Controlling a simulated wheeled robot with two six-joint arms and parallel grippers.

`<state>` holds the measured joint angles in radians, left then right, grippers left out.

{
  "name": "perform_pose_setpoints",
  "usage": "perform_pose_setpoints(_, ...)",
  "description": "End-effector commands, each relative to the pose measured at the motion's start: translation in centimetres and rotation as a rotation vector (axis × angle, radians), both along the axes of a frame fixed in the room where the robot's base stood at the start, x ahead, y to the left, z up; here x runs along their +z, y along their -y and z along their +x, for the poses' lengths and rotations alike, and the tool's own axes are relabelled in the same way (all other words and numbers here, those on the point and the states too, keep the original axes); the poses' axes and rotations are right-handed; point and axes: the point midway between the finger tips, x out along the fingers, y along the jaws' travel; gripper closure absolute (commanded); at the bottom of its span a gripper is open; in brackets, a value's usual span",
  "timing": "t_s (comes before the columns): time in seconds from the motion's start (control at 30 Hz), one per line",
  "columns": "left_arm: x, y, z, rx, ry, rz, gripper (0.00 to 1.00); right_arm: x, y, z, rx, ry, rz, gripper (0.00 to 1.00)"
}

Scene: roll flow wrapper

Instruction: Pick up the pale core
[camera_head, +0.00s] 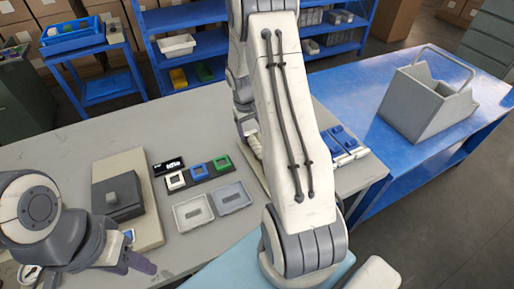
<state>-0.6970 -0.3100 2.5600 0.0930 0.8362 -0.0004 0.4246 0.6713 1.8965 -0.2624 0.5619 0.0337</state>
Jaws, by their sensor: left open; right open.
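No piece is plainly recognisable as the pale core. The palest small pieces are a white square frame (175,181) in a dark strip and a whitish piece (254,145) beside my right gripper, mostly hidden by my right arm. My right gripper (245,125) is partly hidden behind that arm, over the back middle of the table; I cannot tell whether it touches the whitish piece. My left gripper (138,253) is open at the table's front left, apart from the white frame.
Blue (198,170) and green (222,163) frames share the strip. Two grey trays (234,208) lie in front. A beige board (145,217) bears a grey block (118,202). A blue-and-white item (343,144) lies right of my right arm. A grey bin (421,107) stands on the blue table (366,77).

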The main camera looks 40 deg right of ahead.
Motion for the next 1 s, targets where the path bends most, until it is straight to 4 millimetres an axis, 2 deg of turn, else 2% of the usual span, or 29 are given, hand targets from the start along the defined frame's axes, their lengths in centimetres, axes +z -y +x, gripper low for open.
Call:
perform_pose_setpoints(0.23,0.8,0.0,0.0,0.0,0.0,0.0,0.5,-3.6,0.3,-0.4,0.001,-0.003,0.002,0.24)
perform_pose_setpoints(0.53,0.8,0.0,0.0,0.0,0.0,0.0,0.5,-4.2,0.4,-0.3,0.0,0.0,0.001,0.24)
perform_pose_setpoints(0.57,0.8,0.0,0.0,0.0,0.0,0.0,0.5,-4.2,0.4,-0.3,0.0,0.0,0.001,0.28)
perform_pose_setpoints(0.7,0.8,0.0,0.0,0.0,0.0,0.0,0.5,-4.2,0.4,-0.3,0.0,-0.001,0.001,0.82)
perform_pose_setpoints(0.73,0.8,0.0,0.0,0.0,0.0,0.0,0.5,-4.2,0.4,-0.3,0.0,-0.001,0.001,0.93)
perform_pose_setpoints(0.77,0.8,0.0,0.0,0.0,0.0,0.0,0.5,-4.2,0.4,-0.3,0.0,-0.001,0.001,1.0)
perform_pose_setpoints(1.0,0.8,0.0,0.0,0.0,0.0,0.0,0.5,-4.1,0.4,-0.3,0.0,0.0,0.0,1.0)
